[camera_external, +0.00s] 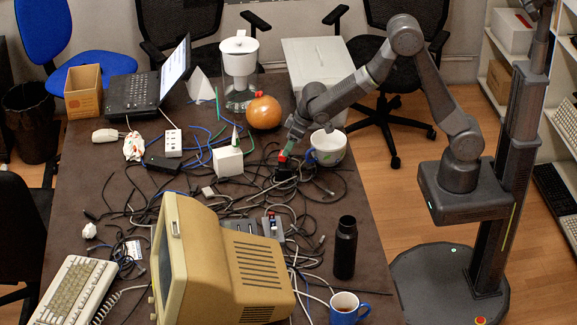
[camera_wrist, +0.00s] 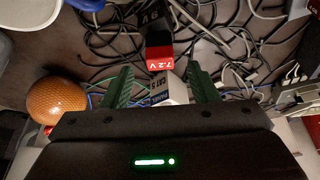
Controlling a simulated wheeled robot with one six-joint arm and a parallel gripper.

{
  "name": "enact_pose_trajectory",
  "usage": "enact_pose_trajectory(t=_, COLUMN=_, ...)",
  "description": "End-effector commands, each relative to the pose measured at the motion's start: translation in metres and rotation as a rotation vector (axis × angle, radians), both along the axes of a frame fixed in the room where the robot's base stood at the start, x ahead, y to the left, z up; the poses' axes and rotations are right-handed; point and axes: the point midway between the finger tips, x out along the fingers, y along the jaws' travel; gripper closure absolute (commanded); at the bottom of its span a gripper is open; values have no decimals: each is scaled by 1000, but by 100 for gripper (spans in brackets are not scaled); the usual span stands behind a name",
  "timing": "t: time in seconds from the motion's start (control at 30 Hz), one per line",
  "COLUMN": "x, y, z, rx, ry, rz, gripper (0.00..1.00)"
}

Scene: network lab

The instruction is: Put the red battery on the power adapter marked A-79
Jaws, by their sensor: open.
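The red battery (camera_external: 282,158) is a small red and black block among the cables, just below my gripper (camera_external: 288,146). In the wrist view, the battery (camera_wrist: 160,64) shows "7.2 V" upside down. It lies just beyond and between the green fingertips of my gripper (camera_wrist: 159,74), which is open with nothing held between them. A black power adapter (camera_wrist: 151,19) with small pale lettering, too small to read, is right behind the battery. It also shows below the battery in the external view (camera_external: 284,174). I cannot tell whether the battery rests on it or beside it.
A white-and-blue mug (camera_external: 327,148) stands close right of my gripper; an orange ball (camera_external: 264,112) is behind it. A white box (camera_external: 228,161) marked "CAT 5" is to the left. Tangled cables surround the adapter. A monitor (camera_external: 215,265) and black bottle (camera_external: 345,248) stand nearer the front.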

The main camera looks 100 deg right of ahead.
Motion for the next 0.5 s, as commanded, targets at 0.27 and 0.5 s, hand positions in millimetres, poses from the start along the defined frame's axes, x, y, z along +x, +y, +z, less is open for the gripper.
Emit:
enact_pose_trajectory(t=0.27, x=-18, y=7, z=49, rx=-1, ry=-4, rz=0, gripper=46)
enact_pose_trajectory(t=0.5, x=-28, y=11, z=73, rx=-1, ry=-2, rz=0, gripper=46)
